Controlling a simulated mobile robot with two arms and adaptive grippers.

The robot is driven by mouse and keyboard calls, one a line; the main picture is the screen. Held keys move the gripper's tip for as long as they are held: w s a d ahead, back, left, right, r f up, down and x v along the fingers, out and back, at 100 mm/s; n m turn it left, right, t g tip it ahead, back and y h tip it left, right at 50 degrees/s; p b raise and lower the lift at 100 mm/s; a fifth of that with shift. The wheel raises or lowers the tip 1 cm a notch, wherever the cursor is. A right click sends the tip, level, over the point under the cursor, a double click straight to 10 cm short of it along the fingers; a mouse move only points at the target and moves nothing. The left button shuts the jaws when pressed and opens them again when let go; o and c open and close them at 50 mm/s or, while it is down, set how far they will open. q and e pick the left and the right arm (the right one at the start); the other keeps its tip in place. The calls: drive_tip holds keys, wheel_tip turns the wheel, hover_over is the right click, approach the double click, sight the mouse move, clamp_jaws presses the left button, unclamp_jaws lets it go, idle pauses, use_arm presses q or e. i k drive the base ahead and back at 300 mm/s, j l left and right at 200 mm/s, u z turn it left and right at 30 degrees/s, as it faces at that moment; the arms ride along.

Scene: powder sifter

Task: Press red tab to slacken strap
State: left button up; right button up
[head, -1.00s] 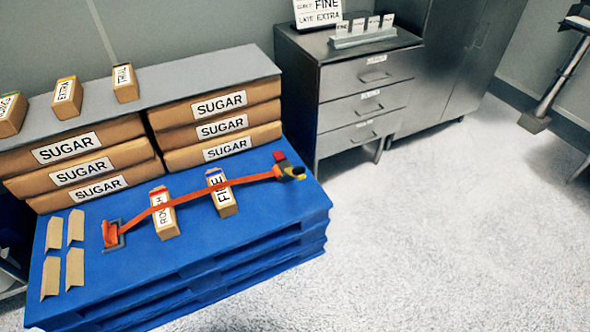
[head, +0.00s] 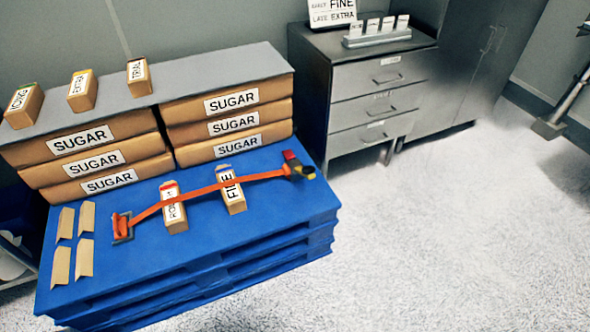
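An orange strap (head: 262,178) runs across the blue pallet (head: 200,255), from an orange anchor (head: 122,226) at the left to a yellow and black buckle (head: 304,171) at the right. The red tab (head: 290,156) sits at the upper end of the buckle. The strap passes over two small cartons, the one labelled ROUGH (head: 174,212) and the one labelled FINE (head: 233,194). Both stand on the pallet under it. Neither of my grippers is in the head view.
Sugar sacks (head: 95,162) are stacked at the pallet's back under a grey board (head: 215,72) bearing several small cartons (head: 82,90). Cardboard pieces (head: 84,258) lie at the left. A grey drawer cabinet (head: 375,95) stands behind right. The floor (head: 450,240) at right is clear.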

sight(289, 154)
drive_tip(key=i+j+z, duration=0.15)
drive_tip(key=i, duration=0.35)
drive_tip(key=i+j+z, duration=0.1)
drive_tip(key=i+j, duration=0.15)
drive_tip(key=i, duration=0.25)
